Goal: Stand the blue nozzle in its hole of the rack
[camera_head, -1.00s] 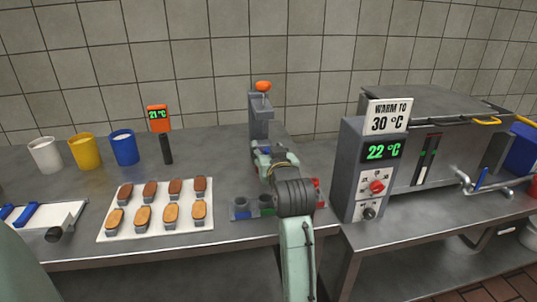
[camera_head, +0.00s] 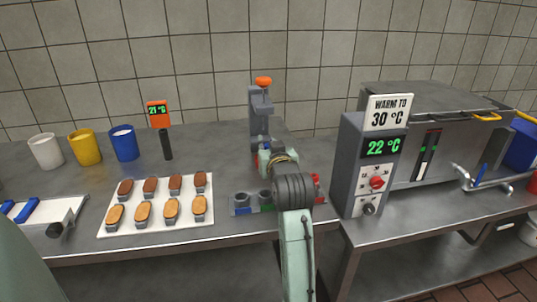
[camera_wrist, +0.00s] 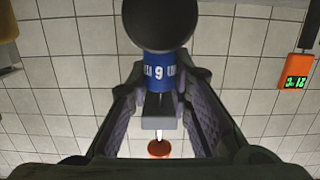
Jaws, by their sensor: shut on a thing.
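The blue nozzle (camera_wrist: 160,77) shows in the wrist view with a white "9" on its blue band and a dark round end towards the camera top. My gripper (camera_wrist: 164,90) has its two fingers closed on either side of it. In the head view my gripper (camera_head: 268,160) is behind the rack, in front of the grey dispenser, and my arm hides most of the nozzle.
The grey dispenser (camera_head: 261,110) with an orange knob stands behind my gripper. A white tray (camera_head: 155,228) of several cakes lies left of the rack. The grey warming machine (camera_head: 350,160) stands close at right. Cups stand at the back left.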

